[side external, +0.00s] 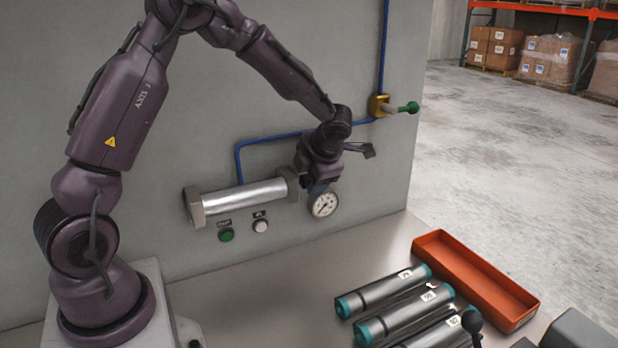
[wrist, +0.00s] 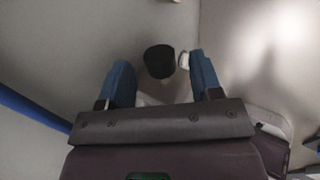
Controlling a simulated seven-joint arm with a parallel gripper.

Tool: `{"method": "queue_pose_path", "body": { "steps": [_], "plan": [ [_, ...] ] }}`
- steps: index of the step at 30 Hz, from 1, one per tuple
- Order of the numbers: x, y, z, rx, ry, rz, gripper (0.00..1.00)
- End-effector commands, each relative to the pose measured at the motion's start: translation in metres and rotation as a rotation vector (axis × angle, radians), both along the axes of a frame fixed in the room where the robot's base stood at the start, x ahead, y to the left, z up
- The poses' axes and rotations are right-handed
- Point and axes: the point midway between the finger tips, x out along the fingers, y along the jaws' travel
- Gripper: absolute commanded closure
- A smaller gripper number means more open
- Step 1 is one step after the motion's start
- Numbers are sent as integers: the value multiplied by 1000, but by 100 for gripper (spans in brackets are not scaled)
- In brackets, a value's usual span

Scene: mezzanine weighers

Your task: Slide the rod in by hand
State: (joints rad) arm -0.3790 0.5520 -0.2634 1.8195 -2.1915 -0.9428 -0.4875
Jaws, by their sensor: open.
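A silver cylinder (side external: 245,196) with grey end blocks is fixed to the wall in the side external view. My gripper (side external: 318,188) is at its right end, above the dial gauge, and hides what sticks out there. In the wrist view my gripper (wrist: 162,68) has its two blue fingers spread apart. A black round end (wrist: 159,61) shows between the fingertips, with visible gaps to both sides; it looks like the rod's end, but I cannot be sure. How far the rod stands out of the cylinder cannot be seen.
The gauge (side external: 323,204), a green button (side external: 226,235) and a white button (side external: 260,226) are close by. Blue pipe (side external: 285,136) runs to a yellow valve (side external: 379,106) with a green handle. Several teal-ended tubes (side external: 405,318) and an orange tray (side external: 437,246) occupy the bench's right.

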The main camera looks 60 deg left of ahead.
Motion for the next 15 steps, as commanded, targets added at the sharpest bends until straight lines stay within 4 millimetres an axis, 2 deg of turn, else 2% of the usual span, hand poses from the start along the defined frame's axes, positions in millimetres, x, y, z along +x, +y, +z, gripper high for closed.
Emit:
{"method": "queue_pose_path", "body": {
  "steps": [9, 15],
  "plan": [
    [1, -39, 59, 0, -5, -1, 41],
    [0, -57, 86, 1, -2, 0, 41]
  ]
}}
